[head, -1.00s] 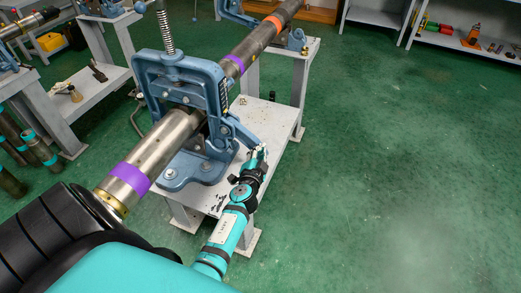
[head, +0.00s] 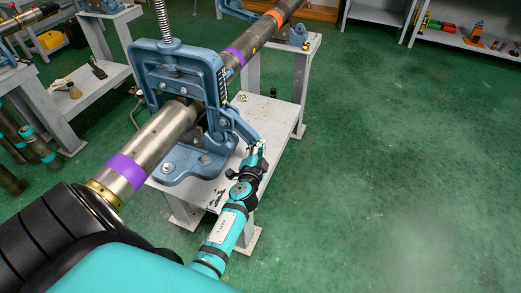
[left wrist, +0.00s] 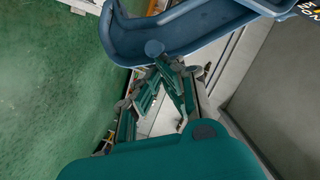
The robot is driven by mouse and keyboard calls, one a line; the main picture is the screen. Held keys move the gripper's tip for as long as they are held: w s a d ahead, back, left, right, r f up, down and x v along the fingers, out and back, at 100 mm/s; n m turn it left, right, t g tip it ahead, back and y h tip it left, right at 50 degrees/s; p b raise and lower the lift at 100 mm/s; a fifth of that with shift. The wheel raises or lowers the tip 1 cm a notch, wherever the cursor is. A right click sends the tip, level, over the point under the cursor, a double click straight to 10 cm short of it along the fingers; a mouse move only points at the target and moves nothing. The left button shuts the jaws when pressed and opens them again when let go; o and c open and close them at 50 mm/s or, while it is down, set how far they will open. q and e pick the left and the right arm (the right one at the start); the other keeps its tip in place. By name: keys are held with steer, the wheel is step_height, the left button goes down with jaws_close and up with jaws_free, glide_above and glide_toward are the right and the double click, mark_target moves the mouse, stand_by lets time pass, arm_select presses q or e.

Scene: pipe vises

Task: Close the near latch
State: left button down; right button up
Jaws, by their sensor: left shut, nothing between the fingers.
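The near pipe vise (head: 178,100) is a blue frame clamped around a steel pipe (head: 150,142) with purple bands. Its latch (head: 240,128) is a blue lever hanging out and down from the frame's right side, its lower end away from the frame. My left gripper (head: 259,147) is at the latch's lower end, shut and empty. In the left wrist view the latch (left wrist: 190,32) crosses the top of the picture, and the shut fingertips (left wrist: 155,52) are at its lower edge. I cannot tell whether they touch. My right gripper is not in view.
The vise stands on a grey bench (head: 270,118). Green floor (head: 400,170) is clear at the right.

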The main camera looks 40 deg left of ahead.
arm_select(q)
steer(key=a+f+m+y+b, duration=0.1)
steer(key=a+f+m+b, duration=0.2)
steer(key=b, duration=0.7)
steer(key=shift+s+a+f+m+t, duration=0.45)
steer(key=shift+f+m, duration=0.35)
steer(key=shift+f, duration=0.4)
steer(key=shift+w+d, duration=0.1)
steer(key=shift+d, duration=0.05)
